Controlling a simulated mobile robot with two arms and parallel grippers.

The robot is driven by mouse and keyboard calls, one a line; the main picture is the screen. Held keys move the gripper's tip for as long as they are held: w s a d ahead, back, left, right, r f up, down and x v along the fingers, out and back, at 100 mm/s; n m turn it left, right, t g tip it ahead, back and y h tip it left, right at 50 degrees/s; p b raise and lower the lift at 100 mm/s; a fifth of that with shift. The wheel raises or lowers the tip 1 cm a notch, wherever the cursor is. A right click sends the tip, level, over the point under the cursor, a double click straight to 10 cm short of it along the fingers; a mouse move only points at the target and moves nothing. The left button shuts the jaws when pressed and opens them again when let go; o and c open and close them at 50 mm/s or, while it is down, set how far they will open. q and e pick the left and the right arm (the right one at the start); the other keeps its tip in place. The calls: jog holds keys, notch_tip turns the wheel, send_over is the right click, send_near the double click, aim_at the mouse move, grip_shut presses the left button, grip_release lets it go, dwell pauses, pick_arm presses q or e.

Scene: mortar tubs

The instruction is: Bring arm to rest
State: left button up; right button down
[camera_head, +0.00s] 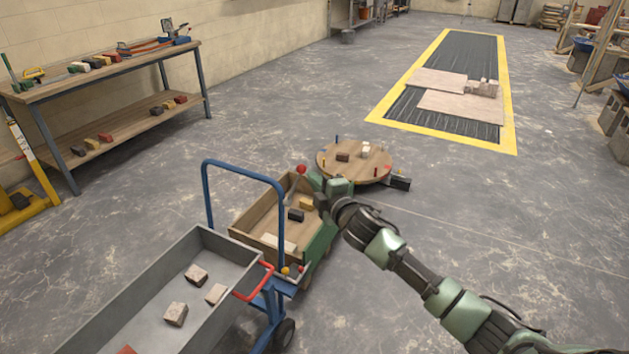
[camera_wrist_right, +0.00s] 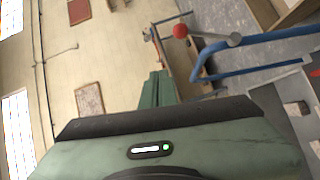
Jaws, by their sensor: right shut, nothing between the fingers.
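My right arm reaches in from the lower right in the head view. Its gripper (camera_head: 316,182) is over the right edge of the wooden crate on the cart (camera_head: 262,219), seen small and partly hidden by the wrist. In the right wrist view the green fingers (camera_wrist_right: 155,90) are together with nothing between them. A red ball on a rod (camera_head: 301,169) shows close beside the gripper; the red ball (camera_wrist_right: 180,30) also shows in the wrist view, apart from the fingers. My left gripper is not in view.
A blue cart handle (camera_head: 243,170) rises left of the crate. A grey tub (camera_head: 130,300) with several blocks stands at lower left. A round wooden table (camera_head: 345,171) is just behind the gripper. A workbench (camera_head: 110,75) stands at left.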

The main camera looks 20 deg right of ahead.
jog(key=s+d+f+m+g+h, duration=0.1)
jog(key=s+f+m+g, duration=0.35)
jog(key=f, duration=1.05)
jog(key=s+d+f+m+g, duration=0.1)
jog(key=s+f, duration=0.6)
jog(key=f, duration=0.9)
jog(key=s+a+f+m+g, duration=0.3)
jog(key=s+f+m+g, duration=0.15)
jog(key=s+f, duration=1.35)
jog(key=s+a+f+m+g, duration=0.1)
jog(key=s+a+f+g, duration=0.1)
jog(key=s, duration=0.9)
jog(key=s+a+f+m+g, duration=0.1)
jog(key=s+f, duration=0.4)
jog(key=s, duration=0.6)
jog(key=s+a+f+m+g, duration=0.2)
jog(key=s+a+f, duration=0.1)
jog(key=s, duration=0.8)
jog(key=shift+s+a+f+g+y, duration=0.15)
jog(key=shift+s+f+g+y, duration=0.1)
jog(key=shift+f+g+y, duration=0.2)
